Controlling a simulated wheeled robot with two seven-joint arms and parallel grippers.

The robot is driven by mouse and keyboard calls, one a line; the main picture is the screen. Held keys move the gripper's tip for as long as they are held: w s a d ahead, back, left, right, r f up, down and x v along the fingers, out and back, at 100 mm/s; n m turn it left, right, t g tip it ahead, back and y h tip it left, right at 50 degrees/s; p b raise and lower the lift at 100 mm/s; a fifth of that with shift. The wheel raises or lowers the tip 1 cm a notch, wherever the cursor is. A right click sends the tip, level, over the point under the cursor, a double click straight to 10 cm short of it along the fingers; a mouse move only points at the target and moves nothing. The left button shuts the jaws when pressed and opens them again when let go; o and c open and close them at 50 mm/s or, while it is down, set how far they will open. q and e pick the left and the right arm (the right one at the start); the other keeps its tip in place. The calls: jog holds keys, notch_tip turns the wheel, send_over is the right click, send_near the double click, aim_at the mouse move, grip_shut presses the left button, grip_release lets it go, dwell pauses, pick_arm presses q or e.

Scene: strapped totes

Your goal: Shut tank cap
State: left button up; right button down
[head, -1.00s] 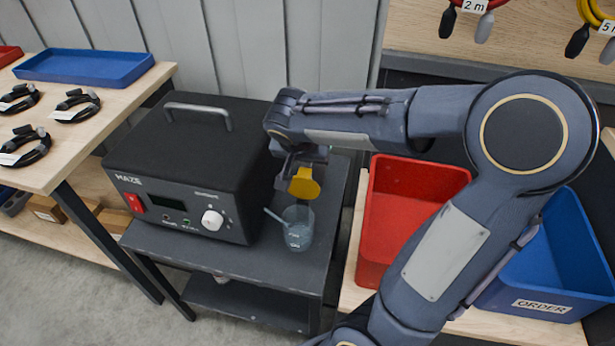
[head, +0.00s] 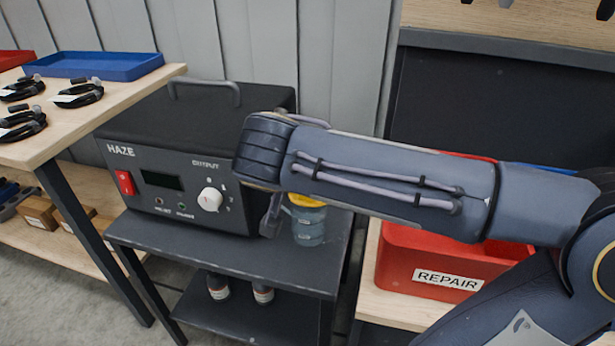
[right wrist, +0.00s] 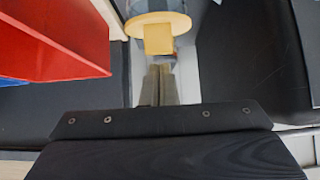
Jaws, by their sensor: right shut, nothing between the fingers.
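The black HAZE machine (head: 165,185) stands on a dark cart beside the right arm. In the right wrist view the cap is a round yellow disc with a square tab (right wrist: 158,40) at the top, in front of something clear and bluish. My right gripper (right wrist: 160,72) is shut and empty, its fingertips close to the tab; contact cannot be told. In the head view my arm mostly hides it. My left gripper is not in view.
A red bin labelled REPAIR (head: 445,268) stands right of the cart (head: 230,257). Small bottles (head: 218,287) stand on the cart's lower shelf. A wooden table (head: 95,115) with coiled cables and a blue tray (head: 92,65) is at the left.

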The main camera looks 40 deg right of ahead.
aim_at(305, 205)
jog(key=shift+s+a+f+b, duration=0.35)
jog(key=shift+a+f+b, duration=0.05)
jog(key=shift+f+b, duration=0.35)
jog(key=shift+s+a+f+b, duration=0.3)
jog(key=shift+a+f+b, duration=0.1)
jog(key=shift+f+b, duration=0.35)
jog(key=shift+s+a+f+b, duration=0.35)
jog(key=shift+a+f+b, duration=0.05)
jog(key=shift+f+b, duration=0.35)
jog(key=shift+f, duration=0.15)
jog(key=shift+s, duration=0.1)
jog(key=shift+f, duration=0.1)
